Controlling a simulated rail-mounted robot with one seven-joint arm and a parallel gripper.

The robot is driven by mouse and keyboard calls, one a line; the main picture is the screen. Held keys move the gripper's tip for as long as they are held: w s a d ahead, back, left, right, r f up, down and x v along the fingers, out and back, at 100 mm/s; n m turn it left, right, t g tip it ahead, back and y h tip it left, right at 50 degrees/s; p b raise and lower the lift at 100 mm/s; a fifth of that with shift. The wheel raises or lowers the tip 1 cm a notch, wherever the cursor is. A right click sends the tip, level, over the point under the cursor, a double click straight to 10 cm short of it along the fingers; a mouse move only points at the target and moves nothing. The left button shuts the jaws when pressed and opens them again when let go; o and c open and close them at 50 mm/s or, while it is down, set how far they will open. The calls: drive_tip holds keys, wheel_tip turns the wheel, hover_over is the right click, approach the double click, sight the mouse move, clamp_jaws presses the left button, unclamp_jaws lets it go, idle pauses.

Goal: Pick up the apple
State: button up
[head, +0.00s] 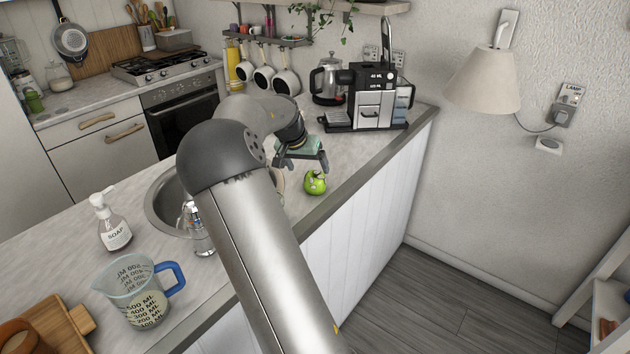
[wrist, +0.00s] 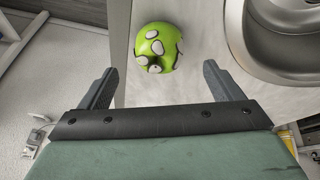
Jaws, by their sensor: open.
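A green apple with pale, dark-rimmed spots (head: 315,182) sits on the grey counter (head: 352,165), near its right edge and to the right of the sink. In the wrist view the apple (wrist: 158,47) lies ahead of my gripper, roughly between the lines of the two fingers but beyond their tips. My gripper (head: 301,164) hangs just above and behind the apple in the head view. In the wrist view its two fingers (wrist: 160,78) are wide apart with nothing between them. The apple is fully visible there and seems apart from the fingers.
The sink (head: 163,208) lies left of the apple; its rim (wrist: 233,40) shows in the wrist view. A coffee machine (head: 376,97) and kettle (head: 328,80) stand behind. A soap bottle (head: 111,222) and measuring jug (head: 138,293) stand at the front left. The counter drops off at right.

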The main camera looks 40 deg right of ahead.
sight(312, 176)
drive_tip(key=shift+p+x, duration=1)
drive_tip(key=shift+x, duration=2.4)
drive_tip(key=c, duration=1.2)
